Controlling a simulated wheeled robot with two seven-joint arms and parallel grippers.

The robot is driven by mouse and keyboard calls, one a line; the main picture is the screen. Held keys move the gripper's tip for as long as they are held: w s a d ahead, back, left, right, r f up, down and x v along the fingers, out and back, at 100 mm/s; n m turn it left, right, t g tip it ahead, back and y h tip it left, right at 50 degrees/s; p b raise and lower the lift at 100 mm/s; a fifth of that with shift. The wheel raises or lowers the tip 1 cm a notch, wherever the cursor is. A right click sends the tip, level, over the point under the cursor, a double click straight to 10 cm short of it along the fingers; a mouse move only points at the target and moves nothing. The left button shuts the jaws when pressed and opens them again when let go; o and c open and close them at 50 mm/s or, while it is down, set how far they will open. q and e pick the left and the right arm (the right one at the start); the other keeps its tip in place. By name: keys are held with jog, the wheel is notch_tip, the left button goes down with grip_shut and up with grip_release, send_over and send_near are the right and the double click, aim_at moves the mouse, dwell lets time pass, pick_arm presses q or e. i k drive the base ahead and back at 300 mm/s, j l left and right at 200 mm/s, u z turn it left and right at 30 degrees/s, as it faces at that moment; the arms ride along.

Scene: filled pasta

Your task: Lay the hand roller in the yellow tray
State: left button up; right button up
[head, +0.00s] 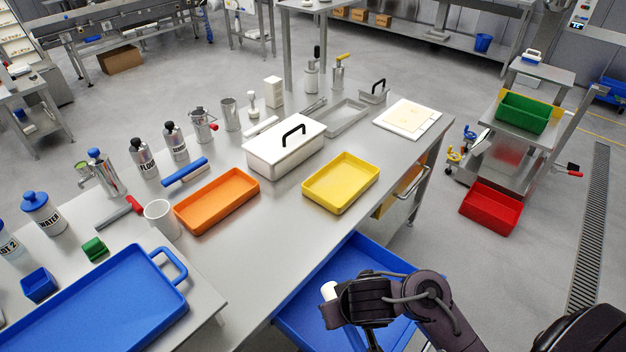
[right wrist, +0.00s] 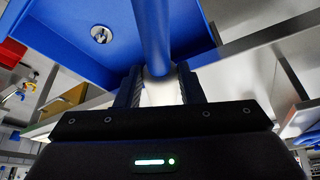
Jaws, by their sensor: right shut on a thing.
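The yellow tray (head: 341,202) lies empty on the steel table, right of the white lidded box. My right gripper (head: 345,300) is low in the head view, in front of the table edge and over a blue bin, apart from the yellow tray. It is shut on what looks like the hand roller (head: 328,291), whose white end sticks out at upper left. In the right wrist view, a white part (right wrist: 160,92) shows between the fingers, and a blue rod stands out beyond them. Most of the held thing is hidden. My left gripper is out of view.
The orange tray (head: 216,200) and white box (head: 284,149) stand left of the yellow tray. A white board (head: 408,119) lies behind it at right. The blue bin (head: 285,312) is below the table edge. The tabletop just in front of the yellow tray is clear.

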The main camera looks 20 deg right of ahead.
aim_at(330, 183)
jog(key=l+u, duration=0.25)
jog(key=l, duration=0.35)
jog(key=l+u, duration=0.25)
jog(key=l, duration=0.35)
jog(key=k+l+u, duration=0.1)
jog(key=l+u, duration=0.15)
jog(key=l, duration=0.3)
jog(key=k+l, duration=0.1)
jog(key=l, duration=0.8)
jog(key=k+l, duration=0.15)
jog(key=l, duration=0.3)
jog(key=k+l+u, duration=0.1)
jog(key=l, duration=0.4)
jog(key=k+l, duration=0.1)
jog(key=l, duration=0.35)
jog(key=k+l, duration=0.1)
jog(key=l, duration=0.35)
